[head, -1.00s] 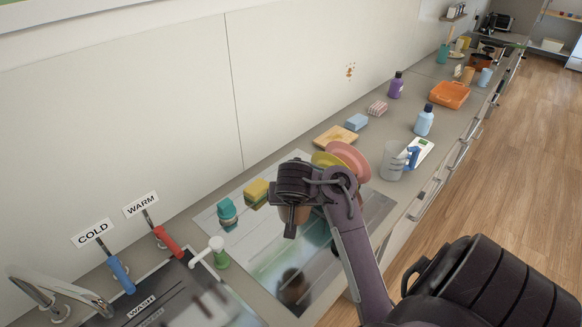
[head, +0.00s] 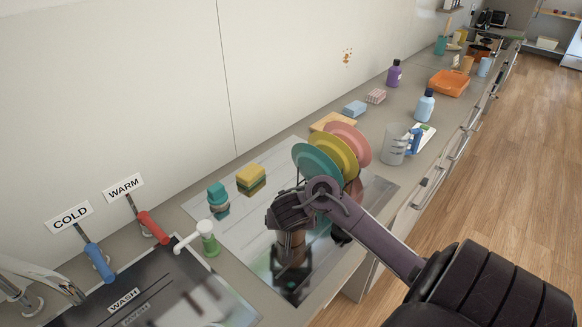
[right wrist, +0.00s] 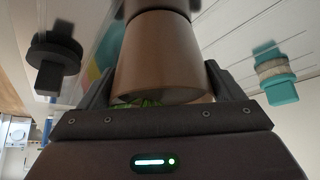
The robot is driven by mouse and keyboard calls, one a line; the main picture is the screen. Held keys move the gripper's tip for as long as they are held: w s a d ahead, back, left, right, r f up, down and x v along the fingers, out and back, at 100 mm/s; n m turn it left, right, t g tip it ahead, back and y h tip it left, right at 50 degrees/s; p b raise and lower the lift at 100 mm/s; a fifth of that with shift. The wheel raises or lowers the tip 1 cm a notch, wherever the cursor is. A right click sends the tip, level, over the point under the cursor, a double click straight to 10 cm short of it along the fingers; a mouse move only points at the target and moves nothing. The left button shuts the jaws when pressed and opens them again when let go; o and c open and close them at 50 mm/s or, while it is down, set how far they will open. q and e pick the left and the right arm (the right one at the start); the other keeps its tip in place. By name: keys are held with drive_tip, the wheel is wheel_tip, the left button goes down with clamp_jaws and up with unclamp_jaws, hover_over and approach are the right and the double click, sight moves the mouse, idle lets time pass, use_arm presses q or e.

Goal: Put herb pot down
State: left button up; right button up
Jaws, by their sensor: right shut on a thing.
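My right gripper (head: 289,238) is low over the glossy drying surface (head: 240,240) beside the sink. It is shut on the brown herb pot (right wrist: 160,58), which sits between the fingers in the right wrist view, with a little green leaf showing at its rim. In the head view, the pot (head: 291,248) is partly hidden by the gripper. The pot's base is very close to its reflection; I cannot tell whether it touches. My left gripper is not in view.
Teal, yellow and pink plates (head: 318,162) stand upright just behind the gripper. A green-and-white crank (head: 208,238) stands by the sink. A measuring jug (head: 396,145) is to the right.

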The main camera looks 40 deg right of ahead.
drive_tip(key=shift+r, duration=0.15)
drive_tip(key=shift+f, duration=0.2)
drive_tip(key=o, duration=1.1)
drive_tip(key=shift+c, duration=0.2)
drive_tip(key=shift+r, duration=0.2)
drive_tip(key=p+v, duration=0.6)
drive_tip(key=v, duration=0.6)
drive_tip(key=shift+p, duration=0.35)
